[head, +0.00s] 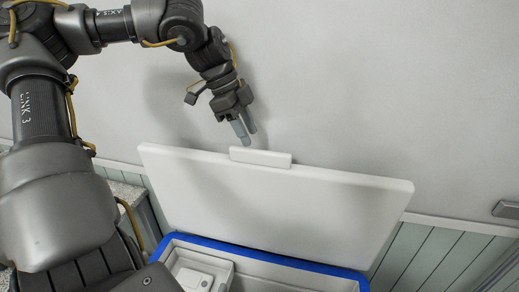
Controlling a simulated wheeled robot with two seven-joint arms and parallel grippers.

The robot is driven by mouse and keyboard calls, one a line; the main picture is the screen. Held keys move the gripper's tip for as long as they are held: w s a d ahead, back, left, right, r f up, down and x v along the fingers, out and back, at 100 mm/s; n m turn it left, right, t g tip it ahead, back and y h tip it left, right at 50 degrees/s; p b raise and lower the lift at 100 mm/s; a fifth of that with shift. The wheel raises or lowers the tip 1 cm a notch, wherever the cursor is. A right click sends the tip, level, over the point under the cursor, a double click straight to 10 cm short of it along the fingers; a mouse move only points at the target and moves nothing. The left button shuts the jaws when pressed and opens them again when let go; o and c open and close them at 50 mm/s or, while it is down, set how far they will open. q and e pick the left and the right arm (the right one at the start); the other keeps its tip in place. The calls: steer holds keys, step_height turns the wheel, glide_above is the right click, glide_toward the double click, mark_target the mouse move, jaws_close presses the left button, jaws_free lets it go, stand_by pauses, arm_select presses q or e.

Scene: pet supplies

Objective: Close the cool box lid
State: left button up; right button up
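The white cool box lid (270,200) stands raised, tilted up at the back of the cool box. A white handle tab (260,157) sits on its top edge. The cool box (312,267) has a blue rim and shows at the bottom of the view, with its inside partly visible. My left gripper (246,138) is just above the lid's top edge, close to the tab; I cannot tell whether it touches. Its fingers point down and look close together, but any gap between them is unclear. My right gripper is not in view.
A pale wall (400,90) with green panelling (425,255) below stands behind the box. A speckled grey surface (130,195) is left of the lid. A small grey fitting (506,209) is on the wall at right. A white compartment (200,268) shows inside the box.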

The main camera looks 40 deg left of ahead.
mark_target(259, 150)
arm_select(q)
steer(key=p+x, duration=0.1)
steer(key=x, duration=0.6)
steer(key=shift+w, duration=0.2)
steer(key=shift+c, duration=0.5)
jaws_close()
